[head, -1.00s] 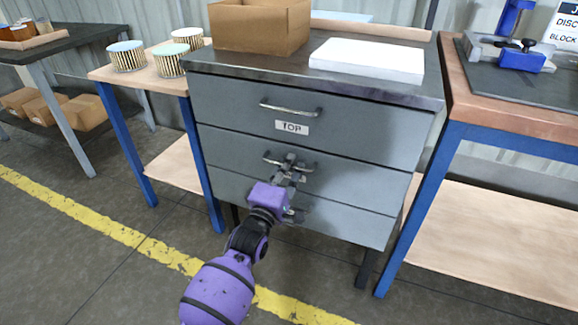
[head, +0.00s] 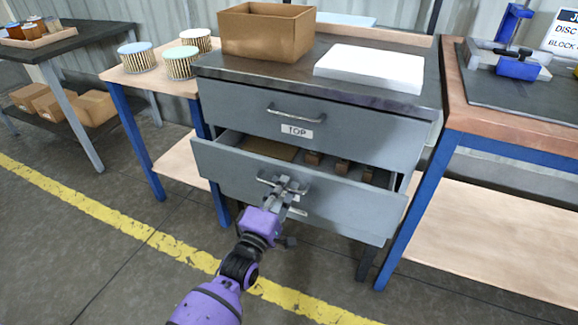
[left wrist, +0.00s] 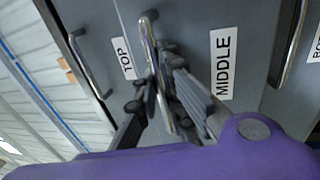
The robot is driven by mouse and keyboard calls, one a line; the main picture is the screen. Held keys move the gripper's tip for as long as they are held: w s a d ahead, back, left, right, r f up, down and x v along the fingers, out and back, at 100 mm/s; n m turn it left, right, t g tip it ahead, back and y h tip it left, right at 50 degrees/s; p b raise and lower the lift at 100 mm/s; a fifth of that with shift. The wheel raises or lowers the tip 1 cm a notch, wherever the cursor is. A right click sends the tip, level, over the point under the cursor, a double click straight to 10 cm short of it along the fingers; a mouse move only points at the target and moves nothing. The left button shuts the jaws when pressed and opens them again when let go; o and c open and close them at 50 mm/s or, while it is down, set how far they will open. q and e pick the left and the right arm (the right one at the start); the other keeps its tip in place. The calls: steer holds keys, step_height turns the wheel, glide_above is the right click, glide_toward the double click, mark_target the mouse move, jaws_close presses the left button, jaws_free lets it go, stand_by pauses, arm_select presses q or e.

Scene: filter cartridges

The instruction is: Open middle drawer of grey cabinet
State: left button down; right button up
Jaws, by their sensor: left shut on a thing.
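The grey cabinet (head: 233,98) stands in the middle of the head view, with its top drawer (head: 350,136) shut and labelled TOP. The middle drawer (head: 345,205) is pulled part way out, and several small brown items and a flat brown piece show inside it. My left gripper (head: 287,186) is shut on the middle drawer's bar handle (head: 267,181). In the left wrist view the fingers close around the handle (left wrist: 151,50), beside the MIDDLE label (left wrist: 223,63). The bottom drawer is mostly hidden behind the middle one. My right gripper is not in view.
An open cardboard box (head: 262,42) and a white slab (head: 370,68) sit on the cabinet top. A side table with several round filters (head: 180,62) stands at left, a blue-legged workbench (head: 480,135) close at right. The floor in front is clear.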

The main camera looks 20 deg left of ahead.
arm_select(q)
steer(key=s+a+p, duration=0.1)
steer(key=s+p, duration=0.6)
steer(key=s, duration=2.6)
steer(key=shift+f+p, duration=0.15)
steer(key=shift+p, duration=0.25)
steer(key=c, duration=2.4)
jaws_free()
steer(key=shift+c, duration=0.2)
steer(key=o, duration=0.3)
steer(key=shift+w, duration=0.1)
steer(key=s, duration=0.4)
steer(key=s+f, duration=0.1)
steer(key=s, duration=0.3)
steer(key=s+f, duration=0.1)
steer(key=s, duration=0.3)
steer(key=shift+a+f, duration=0.1)
steer(key=shift+a, duration=0.15)
